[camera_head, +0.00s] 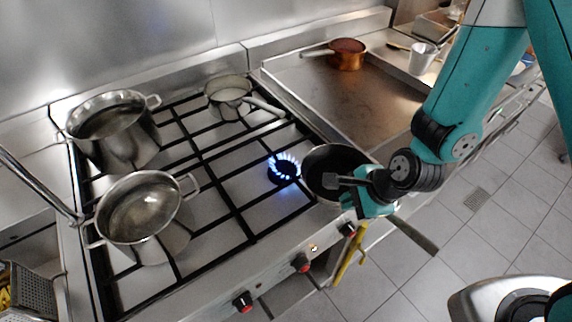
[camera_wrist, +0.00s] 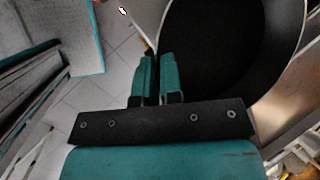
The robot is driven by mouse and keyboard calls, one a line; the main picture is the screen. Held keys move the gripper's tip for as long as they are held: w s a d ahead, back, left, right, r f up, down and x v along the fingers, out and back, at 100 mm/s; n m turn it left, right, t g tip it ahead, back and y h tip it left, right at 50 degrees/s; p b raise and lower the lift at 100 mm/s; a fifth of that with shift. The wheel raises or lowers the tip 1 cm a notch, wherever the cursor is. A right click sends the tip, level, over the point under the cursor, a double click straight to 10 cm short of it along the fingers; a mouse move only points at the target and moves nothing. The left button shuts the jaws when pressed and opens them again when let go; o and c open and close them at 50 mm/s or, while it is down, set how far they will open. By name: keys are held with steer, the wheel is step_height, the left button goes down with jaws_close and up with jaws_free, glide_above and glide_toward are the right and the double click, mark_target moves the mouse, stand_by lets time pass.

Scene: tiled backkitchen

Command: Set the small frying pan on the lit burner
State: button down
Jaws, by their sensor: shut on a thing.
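The small frying pan (camera_head: 334,168) is black inside with a thin pale rim. My gripper (camera_head: 358,194) is shut on its handle close to the pan, and the handle's end sticks out past the gripper to the lower right. The lit burner (camera_head: 284,170) shows a ring of blue flame just left of the pan. The pan appears beside the flame, at the right side of the stove; its exact height above the stove is unclear. In the wrist view the frying pan (camera_wrist: 225,45) fills the upper right, beyond my closed fingers (camera_wrist: 157,78).
Two large steel pots (camera_head: 108,118) (camera_head: 140,208) stand on the left of the stove (camera_head: 225,190). A small saucepan (camera_head: 229,92) stands at the back, its handle toward the lit burner. A griddle (camera_head: 350,98) with a copper pan (camera_head: 347,55) lies behind.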

steer(key=w+a+f, duration=0.1)
steer(key=w+a, duration=0.2)
steer(key=a, duration=0.1)
steer(key=w+a+f+b, duration=0.1)
steer(key=w+a, duration=0.1)
steer(key=a, duration=0.2)
steer(key=w+a+f, duration=0.1)
steer(key=w+a, duration=0.2)
steer(key=a, duration=0.2)
steer(key=shift+w+f+b, duration=0.3)
steer(key=shift+w+f, duration=0.05)
steer(key=shift+r, duration=0.15)
steer(key=shift+f, duration=0.2)
steer(key=c, duration=1.3)
jaws_free()
steer(key=shift+r, duration=0.15)
